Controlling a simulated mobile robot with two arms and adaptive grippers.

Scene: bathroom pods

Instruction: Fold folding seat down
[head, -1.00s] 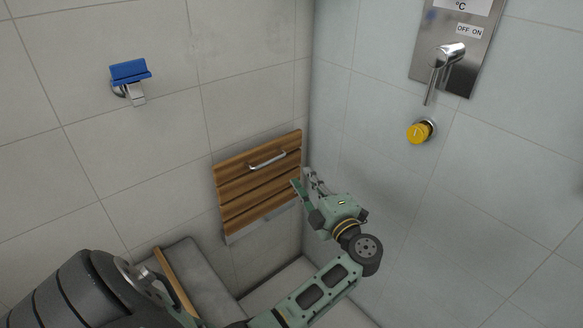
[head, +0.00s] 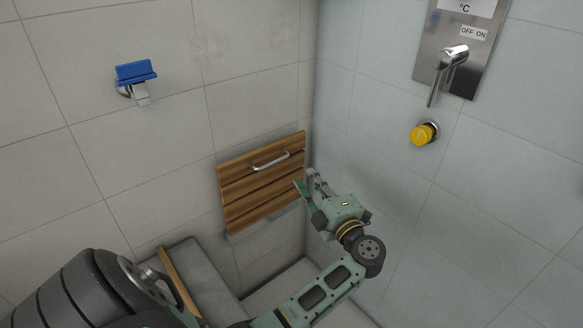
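The folding seat (head: 262,196) is a panel of brown wooden slats, standing upright against the left wall near the corner in the head view. A metal handle (head: 270,162) sits on its upper part. I cannot tell whether a finger touches the seat's edge. My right gripper is not in view.
A blue-topped wall fitting (head: 136,74) is at the upper left. A steel shower panel with a lever (head: 449,62) and a yellow knob (head: 423,134) are on the right wall. A grey ledge with a wooden edge (head: 178,282) is below left of the seat.

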